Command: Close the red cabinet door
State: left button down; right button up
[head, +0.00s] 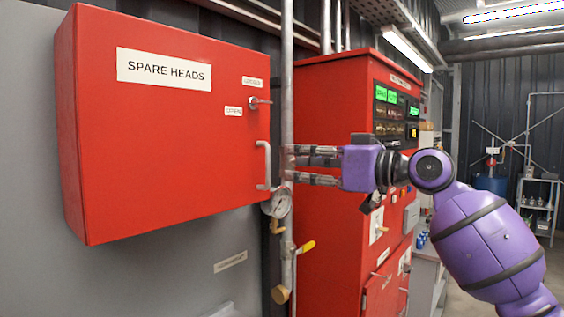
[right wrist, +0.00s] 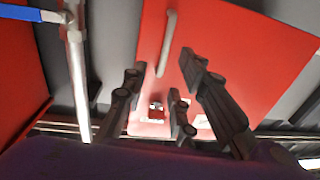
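The red cabinet door (head: 190,130), labelled "SPARE HEADS", is on the wall at the left of the head view. I cannot tell how far it stands ajar. Its pale upright handle (head: 263,165) is near the right edge, with a key lock (head: 258,102) above. My right gripper (head: 288,163) is just right of the handle, its fingers pointing left towards it, spread and empty. In the right wrist view the door (right wrist: 235,60) and handle (right wrist: 167,43) show beyond the parted fingers (right wrist: 158,85). My left gripper is out of view.
A vertical grey pipe (head: 287,80) runs behind the fingertips, with a pressure gauge (head: 277,203) and a yellow-handled valve (head: 305,247) below. A tall red control cabinet (head: 330,230) stands behind my right gripper. Floor shows at the far right, near a shelf (head: 538,203).

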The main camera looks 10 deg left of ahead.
jog(key=shift+v, duration=2.2)
